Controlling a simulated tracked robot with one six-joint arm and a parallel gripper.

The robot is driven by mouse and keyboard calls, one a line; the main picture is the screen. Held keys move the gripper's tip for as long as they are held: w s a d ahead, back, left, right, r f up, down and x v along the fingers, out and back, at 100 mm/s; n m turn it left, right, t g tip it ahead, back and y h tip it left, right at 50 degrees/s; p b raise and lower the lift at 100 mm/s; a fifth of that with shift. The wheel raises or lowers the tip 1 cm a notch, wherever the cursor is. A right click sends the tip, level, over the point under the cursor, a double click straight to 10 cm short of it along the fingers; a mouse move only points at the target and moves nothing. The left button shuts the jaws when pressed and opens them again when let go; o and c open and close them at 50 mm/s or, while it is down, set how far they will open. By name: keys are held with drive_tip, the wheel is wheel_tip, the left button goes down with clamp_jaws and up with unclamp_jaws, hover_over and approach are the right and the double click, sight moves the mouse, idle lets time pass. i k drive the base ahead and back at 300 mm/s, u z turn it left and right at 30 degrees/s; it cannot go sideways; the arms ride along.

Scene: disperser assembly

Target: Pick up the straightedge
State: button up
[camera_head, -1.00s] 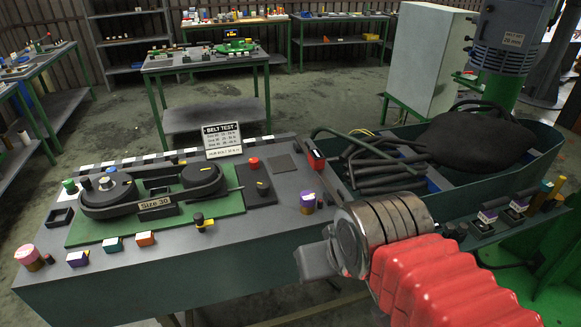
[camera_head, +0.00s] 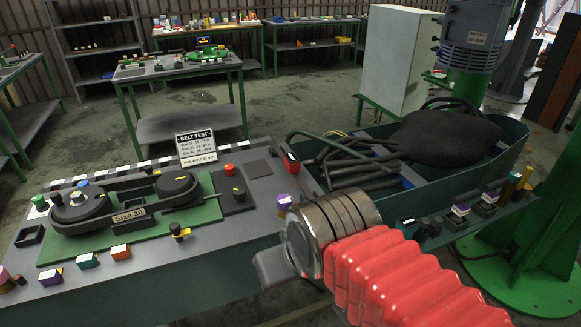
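No thing is clearly recognisable as the straightedge. A black-and-white banded strip (camera_head: 125,168) lies along the back edge of the near workbench (camera_head: 215,243); I cannot tell whether it is the straightedge. My arm, with red bellows and a metal cuff, reaches in from the lower right. My gripper (camera_head: 270,268) shows only as a grey block beside the cuff, over the bench's front right part. Its fingers cannot be made out, and no held object shows.
The bench holds a belt device marked Size 30 (camera_head: 130,216) on a green plate, a Belt Test sign (camera_head: 196,148), small coloured blocks and a purple-topped cylinder (camera_head: 284,204). A green bin (camera_head: 480,150) with dark hoses stands right. Open floor lies behind the bench.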

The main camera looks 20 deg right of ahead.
sight(292, 162)
drive_tip(key=z, duration=0.05)
drive_tip(key=i, duration=1)
drive_tip(key=u, duration=0.05)
